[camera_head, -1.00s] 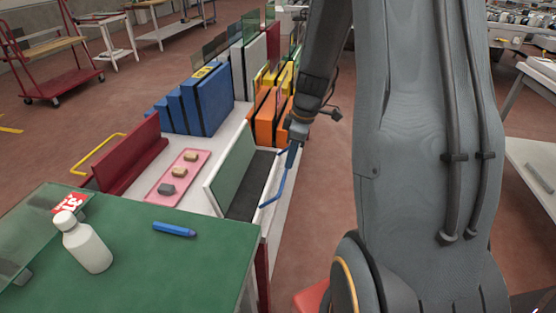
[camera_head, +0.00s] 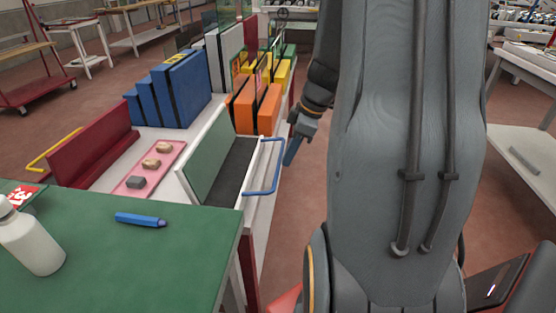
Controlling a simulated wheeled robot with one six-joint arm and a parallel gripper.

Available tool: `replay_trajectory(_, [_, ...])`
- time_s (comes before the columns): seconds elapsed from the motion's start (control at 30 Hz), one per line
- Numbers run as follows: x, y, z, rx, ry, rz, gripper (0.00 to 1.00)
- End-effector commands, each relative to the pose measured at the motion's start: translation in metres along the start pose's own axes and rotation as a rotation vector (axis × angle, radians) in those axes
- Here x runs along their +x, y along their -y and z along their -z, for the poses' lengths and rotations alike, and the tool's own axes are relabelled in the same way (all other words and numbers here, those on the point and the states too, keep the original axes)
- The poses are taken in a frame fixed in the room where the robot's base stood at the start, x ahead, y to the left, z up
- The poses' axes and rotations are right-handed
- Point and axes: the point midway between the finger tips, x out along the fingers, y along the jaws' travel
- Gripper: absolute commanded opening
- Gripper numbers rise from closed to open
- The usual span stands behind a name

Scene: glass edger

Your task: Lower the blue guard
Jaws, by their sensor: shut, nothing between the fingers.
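A blue bar handle (camera_head: 264,189) stands out at the right edge of the bench, beside a dark strip (camera_head: 236,168). An upright panel with a grey-green face (camera_head: 208,157) and white edge stands just left of that strip. Whether the handle joins this panel, and which part is the blue guard, I cannot tell. My gripper (camera_head: 290,152) hangs just right of the blue handle, its fingers pointing down. It is shut and empty, and appears apart from the handle.
A dark red panel (camera_head: 95,150) with a yellow handle (camera_head: 52,148) stands on the left. A pink tray (camera_head: 127,188) holds small blocks. Blue (camera_head: 185,90) and orange (camera_head: 268,110) slabs stand behind. A green table (camera_head: 170,255) fills the front left.

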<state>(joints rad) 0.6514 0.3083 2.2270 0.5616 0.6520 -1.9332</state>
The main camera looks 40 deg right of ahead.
Motion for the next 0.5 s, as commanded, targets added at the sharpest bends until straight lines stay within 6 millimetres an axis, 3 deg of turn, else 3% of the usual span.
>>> replay_trajectory(0.23, [0.018, -0.002, -0.013, 0.007, -0.144, -0.003, 0.0])
replay_trajectory(0.5, [0.025, -0.001, -0.017, 0.001, -0.139, -0.002, 0.0])
